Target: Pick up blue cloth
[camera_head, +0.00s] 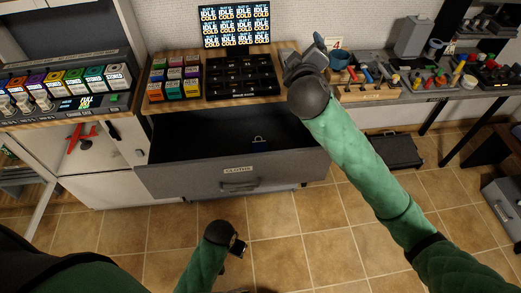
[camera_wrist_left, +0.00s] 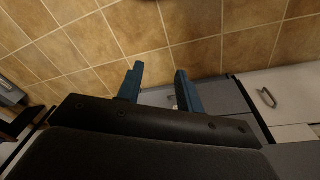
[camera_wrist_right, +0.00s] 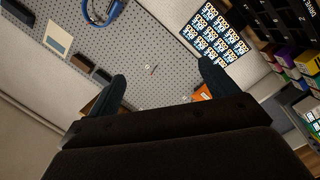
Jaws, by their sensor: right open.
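I make out no clear blue cloth in any view. A grey drawer (camera_head: 203,181) with a label on its front, perhaps reading "cloths", stands pulled open in the head view. Its inside is dark, with one small pale-blue shape (camera_head: 259,140) near its right part; I cannot tell what it is. My right gripper (camera_head: 304,56) is raised above the counter, right of the black tray and up from the drawer. Its fingers are apart and empty in the right wrist view (camera_wrist_right: 162,85). My left gripper (camera_head: 239,249) hangs low in front of the drawer, its fingers apart and empty in the left wrist view (camera_wrist_left: 158,85).
The counter holds a black compartment tray (camera_head: 242,77), colored boxes (camera_head: 175,77) and a screen (camera_head: 235,24). A tool bench (camera_head: 420,91) stands at the right. A black case (camera_head: 395,151) lies on the floor beneath it. The tiled floor before the drawer is otherwise clear.

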